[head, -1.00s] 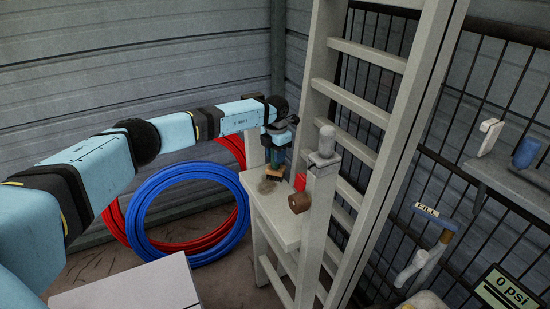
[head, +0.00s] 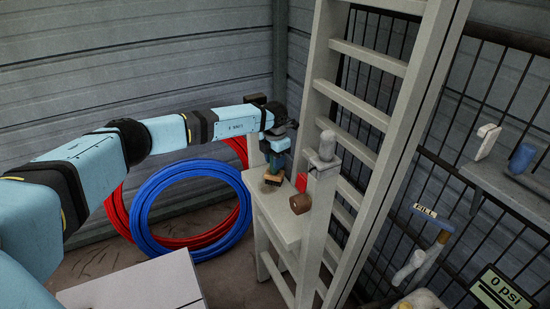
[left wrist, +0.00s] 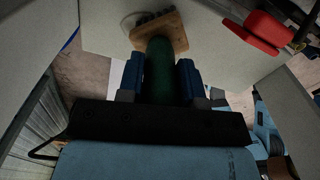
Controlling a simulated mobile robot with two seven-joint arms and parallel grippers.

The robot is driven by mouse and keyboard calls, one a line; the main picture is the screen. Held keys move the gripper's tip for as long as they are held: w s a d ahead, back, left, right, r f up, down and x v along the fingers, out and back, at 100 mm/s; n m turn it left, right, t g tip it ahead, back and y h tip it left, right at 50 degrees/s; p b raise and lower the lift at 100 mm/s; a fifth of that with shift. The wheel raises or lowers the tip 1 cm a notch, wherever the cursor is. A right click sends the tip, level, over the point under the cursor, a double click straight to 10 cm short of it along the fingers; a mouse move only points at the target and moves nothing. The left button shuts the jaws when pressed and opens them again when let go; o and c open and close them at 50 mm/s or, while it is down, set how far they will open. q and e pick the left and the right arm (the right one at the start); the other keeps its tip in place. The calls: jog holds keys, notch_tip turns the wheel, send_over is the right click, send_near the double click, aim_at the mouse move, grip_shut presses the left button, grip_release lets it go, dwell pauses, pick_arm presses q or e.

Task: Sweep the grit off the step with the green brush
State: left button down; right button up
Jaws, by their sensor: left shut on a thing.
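My left gripper (head: 278,145) is shut on the green handle of the brush (left wrist: 160,72), with one blue finger on each side in the left wrist view. The brush's wooden head (head: 273,180) is down at the pale step (head: 284,228); I cannot tell whether its bristles touch. The grit (left wrist: 133,19) shows as a grey patch beside the head in the left wrist view. In the head view only a little of the grit (head: 267,188) shows, the rest hidden by the brush. My right gripper is not in view.
A red object (head: 301,182) and a brown roll (head: 300,203) are at the step's right side, by a post (head: 322,190). A ladder (head: 375,110) stands behind. A pale box (head: 130,285) is in front.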

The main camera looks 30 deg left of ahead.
pick_arm(q)
jog(key=shift+s+d+r+p, duration=0.15)
jog(key=shift+s+p, duration=0.35)
jog(key=shift+p, duration=0.1)
jog(key=shift+s+d+p, duration=0.1)
jog(key=shift+s+p, duration=0.4)
jog(key=shift+s, duration=0.05)
jog(key=shift+s+d, duration=0.15)
jog(key=shift+s, duration=0.25)
jog(key=shift+s+d+p, duration=0.15)
jog(key=shift+s+p, duration=0.55)
jog(key=shift+p, duration=0.15)
jog(key=shift+s+d+p, duration=0.2)
jog(key=shift+s+p, duration=0.2)
jog(key=shift+s, duration=0.3)
jog(key=shift+w+f, duration=0.1)
jog(key=shift+f, duration=0.1)
